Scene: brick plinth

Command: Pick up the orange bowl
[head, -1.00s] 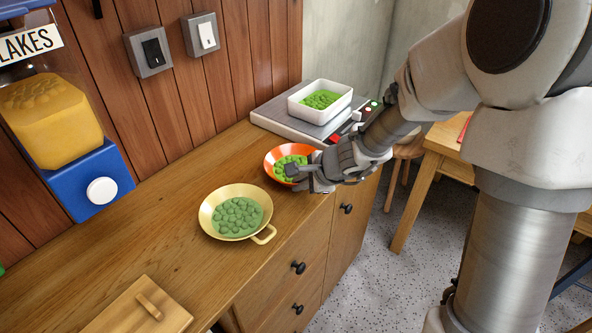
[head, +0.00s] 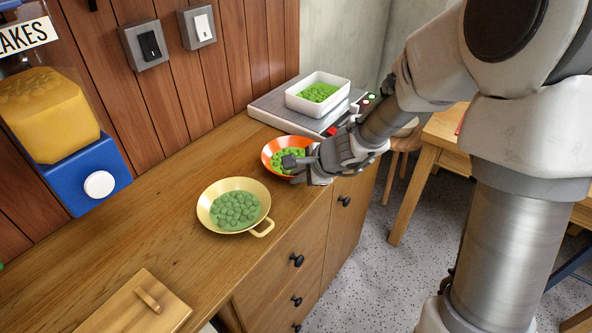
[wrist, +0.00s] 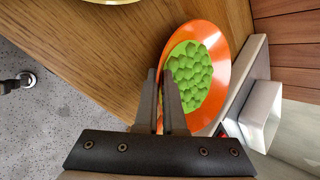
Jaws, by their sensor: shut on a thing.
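The orange bowl (head: 269,164) holds green round pieces and stands on the wooden counter, right of the yellow pan. My gripper (head: 290,165) reaches over its near right side and hides part of that rim. In the wrist view the orange bowl (wrist: 222,47) fills the centre right. There my gripper (wrist: 161,76) has its two dark fingers close together across the bowl's rim, shut on it. The bowl looks about level. I cannot tell any gap between it and the counter.
A yellow pan (head: 208,221) with green pieces stands just left of the bowl. Behind is a grey appliance (head: 268,111) bearing a white container (head: 334,104). A wooden board (head: 120,315) lies at the front left. The counter's front edge runs close to the bowl.

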